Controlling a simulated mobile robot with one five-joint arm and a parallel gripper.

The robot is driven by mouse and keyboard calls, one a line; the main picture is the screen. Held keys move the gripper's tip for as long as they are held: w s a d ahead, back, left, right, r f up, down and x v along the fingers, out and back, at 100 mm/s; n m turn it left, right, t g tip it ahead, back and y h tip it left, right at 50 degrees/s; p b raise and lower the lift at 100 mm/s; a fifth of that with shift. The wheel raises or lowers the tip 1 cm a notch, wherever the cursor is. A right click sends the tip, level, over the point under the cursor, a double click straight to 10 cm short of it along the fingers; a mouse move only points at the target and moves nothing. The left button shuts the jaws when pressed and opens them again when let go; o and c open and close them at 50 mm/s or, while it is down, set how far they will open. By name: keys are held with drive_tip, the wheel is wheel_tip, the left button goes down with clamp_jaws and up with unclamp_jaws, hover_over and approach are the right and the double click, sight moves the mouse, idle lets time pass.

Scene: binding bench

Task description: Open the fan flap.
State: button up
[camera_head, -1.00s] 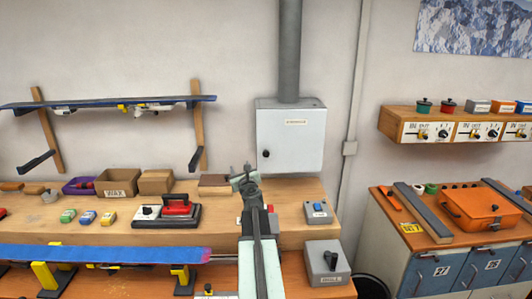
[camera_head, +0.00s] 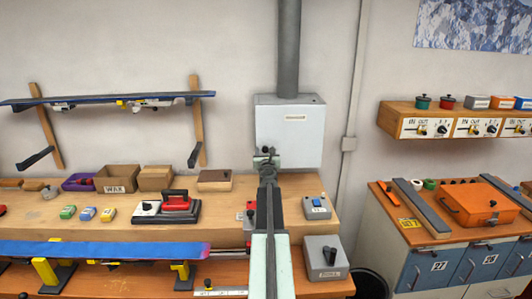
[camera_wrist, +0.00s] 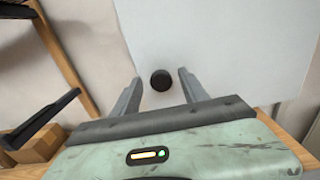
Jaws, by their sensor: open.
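The fan flap is the pale grey front of the wall box (camera_head: 291,135) below the duct, with a small label near its top. It looks shut. Its round black knob (camera_wrist: 161,80) shows in the wrist view, between and slightly beyond my fingertips. My gripper (camera_head: 265,151) is raised in front of the lower left part of the flap. In the wrist view my gripper (camera_wrist: 158,76) has its two fingers apart, one on each side of the knob. I cannot tell whether either finger touches it.
A grey duct (camera_head: 288,50) rises from the box. Below are the wooden bench (camera_head: 230,205), a red iron (camera_head: 176,201), a wooden block (camera_head: 214,180) and a grey switch box (camera_head: 326,258). A ski rack (camera_head: 198,120) stands to the left.

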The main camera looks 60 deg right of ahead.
clamp_jaws()
drive_tip(key=shift+a, duration=0.1)
idle(1.2)
